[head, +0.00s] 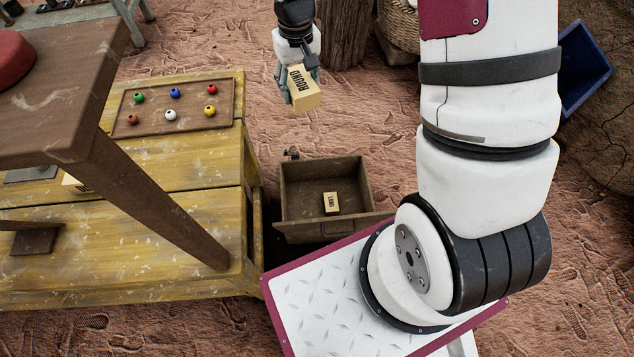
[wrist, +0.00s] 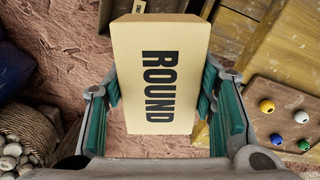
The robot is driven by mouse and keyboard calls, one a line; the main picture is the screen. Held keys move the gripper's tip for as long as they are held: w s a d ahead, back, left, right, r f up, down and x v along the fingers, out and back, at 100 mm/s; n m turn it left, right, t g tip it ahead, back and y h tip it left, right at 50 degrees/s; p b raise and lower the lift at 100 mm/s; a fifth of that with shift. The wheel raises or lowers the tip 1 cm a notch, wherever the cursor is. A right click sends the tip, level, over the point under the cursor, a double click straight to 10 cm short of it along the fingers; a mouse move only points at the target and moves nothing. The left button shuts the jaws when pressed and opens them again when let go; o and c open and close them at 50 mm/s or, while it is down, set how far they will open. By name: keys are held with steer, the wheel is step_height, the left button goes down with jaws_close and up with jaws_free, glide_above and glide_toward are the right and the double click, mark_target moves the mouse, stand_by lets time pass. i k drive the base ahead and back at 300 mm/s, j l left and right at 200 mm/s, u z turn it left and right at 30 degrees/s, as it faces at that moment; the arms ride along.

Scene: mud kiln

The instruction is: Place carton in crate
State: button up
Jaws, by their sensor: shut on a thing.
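My gripper (head: 300,84) is shut on a tan carton (head: 306,99) marked ROUND, holding it in the air above the dirt floor. In the wrist view the carton (wrist: 160,45) sits between the two teal finger pads, its lettered face towards the camera. A blue crate-like bin (head: 583,66) is at the upper right, partly hidden behind my arm. An open brown wooden box (head: 287,193) stands beside the yellow bench, below and right of my gripper. It holds a smaller carton (head: 331,203) with a printed label.
The yellow bench (head: 190,160) carries a board (head: 190,113) with several coloured balls. A dark wooden table (head: 75,75) overhangs the left. A wicker basket (head: 398,25) and a stump (head: 345,32) stand behind. Bare floor (head: 375,130) lies right of my gripper.

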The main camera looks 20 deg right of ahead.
mark_target(350, 203)
steer(key=j+z, duration=0.15)
steer(key=z, duration=0.2)
steer(key=k+j+z, duration=0.1)
steer(key=z, duration=0.3)
steer(key=j+z, duration=0.2)
steer(key=z, duration=0.15)
steer(key=k+j, duration=0.25)
